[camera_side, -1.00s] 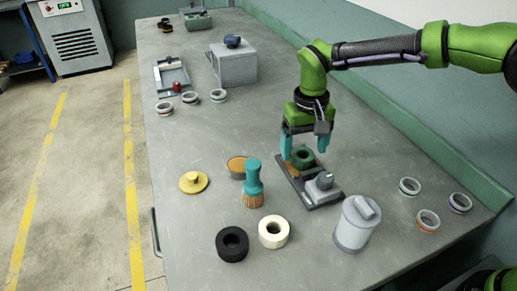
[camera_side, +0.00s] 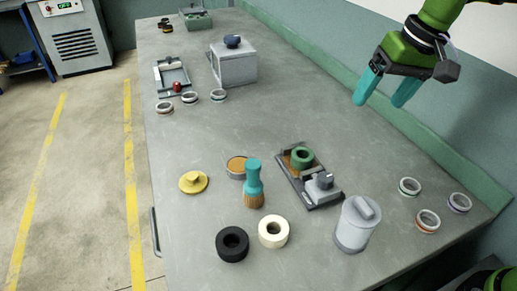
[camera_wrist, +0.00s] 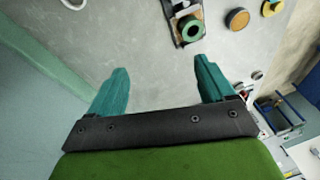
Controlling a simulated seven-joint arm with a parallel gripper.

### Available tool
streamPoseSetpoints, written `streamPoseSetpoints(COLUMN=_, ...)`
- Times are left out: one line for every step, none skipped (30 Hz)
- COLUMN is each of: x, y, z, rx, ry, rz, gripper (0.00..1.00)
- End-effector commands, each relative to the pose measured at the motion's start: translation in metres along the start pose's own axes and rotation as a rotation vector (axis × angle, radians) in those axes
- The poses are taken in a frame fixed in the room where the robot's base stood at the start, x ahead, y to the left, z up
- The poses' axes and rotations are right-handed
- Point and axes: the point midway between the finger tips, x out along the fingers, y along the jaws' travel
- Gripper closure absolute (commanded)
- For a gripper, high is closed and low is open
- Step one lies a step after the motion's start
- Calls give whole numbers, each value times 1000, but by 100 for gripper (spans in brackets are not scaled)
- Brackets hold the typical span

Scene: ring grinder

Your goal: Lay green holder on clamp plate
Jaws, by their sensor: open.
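The green holder (camera_side: 302,156), a ring with a dark hole, sits on the far end of the dark clamp plate (camera_side: 322,201), over its orange-brown patch. In the wrist view the green holder (camera_wrist: 191,29) shows at the top, on the clamp plate (camera_wrist: 174,12). A grey block with a knob (camera_side: 322,186) is on the near end of the plate. My gripper (camera_side: 382,98) is open and empty, high up and to the right of the plate, well apart from the holder. In the wrist view its two teal fingers (camera_wrist: 162,84) are wide apart with nothing between them.
A teal brush (camera_side: 253,184), a brown-filled bowl (camera_side: 238,167) and a yellow knobbed disc (camera_side: 194,182) stand left of the plate. Black (camera_side: 232,244) and cream rings (camera_side: 273,231) and a grey canister (camera_side: 356,224) are nearer. Several small rings lie at right. The table's middle is clear.

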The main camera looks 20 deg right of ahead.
Motion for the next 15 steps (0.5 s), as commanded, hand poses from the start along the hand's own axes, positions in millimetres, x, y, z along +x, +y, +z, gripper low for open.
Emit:
streamPoseSetpoints(x=-11, y=17, z=15, rx=20, ry=45, rz=-23, gripper=18)
streamPoseSetpoints(x=-14, y=25, z=24, rx=29, ry=71, rz=-37, gripper=18)
streamPoseSetpoints(x=-18, y=36, z=36, rx=43, ry=106, rz=-54, gripper=18)
streamPoseSetpoints(x=-20, y=44, z=45, rx=54, ry=131, rz=-66, gripper=18)
streamPoseSetpoints(x=-20, y=51, z=54, rx=64, ry=157, rz=-77, gripper=18)
streamPoseSetpoints(x=-20, y=60, z=65, rx=78, ry=191, rz=-90, gripper=18)
streamPoseSetpoints(x=-20, y=66, z=73, rx=88, ry=216, rz=-99, gripper=18)
streamPoseSetpoints(x=-19, y=72, z=80, rx=98, ry=238, rz=-107, gripper=18)
streamPoseSetpoints(x=-17, y=78, z=89, rx=109, ry=266, rz=-115, gripper=18)
streamPoseSetpoints(x=-15, y=83, z=95, rx=118, ry=285, rz=-121, gripper=18)
streamPoseSetpoints(x=-13, y=86, z=101, rx=124, ry=302, rz=-125, gripper=18)
streamPoseSetpoints(x=-11, y=90, z=106, rx=133, ry=322, rz=-130, gripper=18)
streamPoseSetpoints(x=-9, y=93, z=110, rx=138, ry=334, rz=-133, gripper=18)
streamPoseSetpoints(x=-8, y=95, z=113, rx=142, ry=343, rz=-135, gripper=18)
streamPoseSetpoints(x=-6, y=97, z=116, rx=147, ry=353, rz=-138, gripper=18)
